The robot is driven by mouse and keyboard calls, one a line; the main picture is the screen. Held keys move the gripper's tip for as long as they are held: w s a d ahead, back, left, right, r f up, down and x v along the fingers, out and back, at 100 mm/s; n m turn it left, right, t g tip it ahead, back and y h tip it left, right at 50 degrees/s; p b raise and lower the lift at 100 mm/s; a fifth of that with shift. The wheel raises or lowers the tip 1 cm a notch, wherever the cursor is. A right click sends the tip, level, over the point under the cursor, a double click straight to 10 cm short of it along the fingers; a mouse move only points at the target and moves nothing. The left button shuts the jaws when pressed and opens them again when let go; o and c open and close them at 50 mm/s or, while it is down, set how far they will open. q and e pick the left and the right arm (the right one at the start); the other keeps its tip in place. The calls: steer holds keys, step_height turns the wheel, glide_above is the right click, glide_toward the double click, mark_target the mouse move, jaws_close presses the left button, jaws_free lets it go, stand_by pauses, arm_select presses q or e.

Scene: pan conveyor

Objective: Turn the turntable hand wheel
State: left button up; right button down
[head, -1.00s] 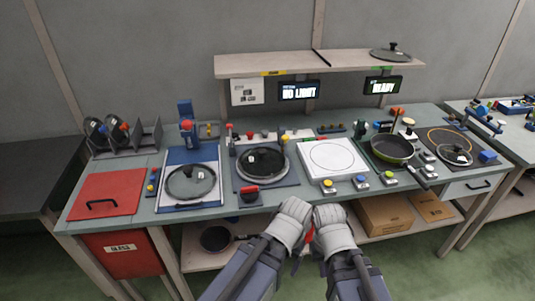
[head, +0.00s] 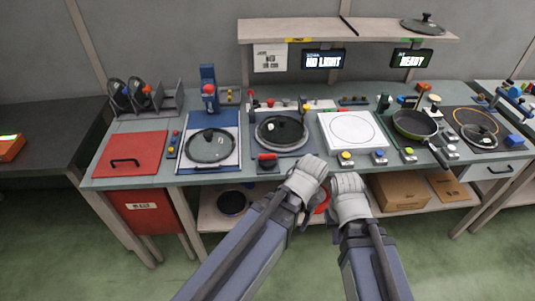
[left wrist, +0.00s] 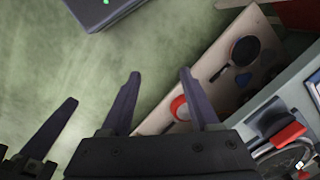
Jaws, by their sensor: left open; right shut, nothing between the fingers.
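A red round part (head: 323,200) shows under the bench's front edge in the head view, mostly hidden by my forearms.
The bench holds a red panel (head: 130,155), a glass lid on a blue station (head: 211,146), a dark round lid (head: 281,130), a white plate (head: 352,130) and a green pan (head: 415,124). A lower shelf holds a dark pan (head: 232,203) and a cardboard box (head: 400,191).

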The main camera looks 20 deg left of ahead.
arm_select(q)
steer(key=w+a+r+m+p, duration=0.1)
steer(key=w+a+r, duration=0.1)
steer(key=w, duration=0.3)
steer(key=w+a+r+m+p, duration=0.1)
steer(key=w+a+m+p, duration=0.1)
steer(key=w, duration=0.3)
steer(key=w+a+r+m+p, duration=0.1)
steer(key=w+a+r, duration=0.1)
steer(key=w, duration=0.3)
steer(key=shift+a+r+h+p, duration=0.3)
steer(key=shift+a+r+p, duration=0.05)
steer(key=shift+a+p, duration=0.1)
steer(key=shift+c, duration=0.9)
step_height(320, 180, up, 3)
steer(key=m+p, duration=0.3)
steer(key=m, duration=0.2)
glide_above(268, 154)
steer(key=shift+h, duration=0.3)
steer(key=shift+s+a+f, duration=0.1)
arm_select(e)
step_height(268, 154, up, 9)
steer(key=shift+f, duration=0.2)
arm_select(q)
steer(key=shift+f, duration=0.1)
arm_select(e)
steer(key=shift+f, duration=0.1)
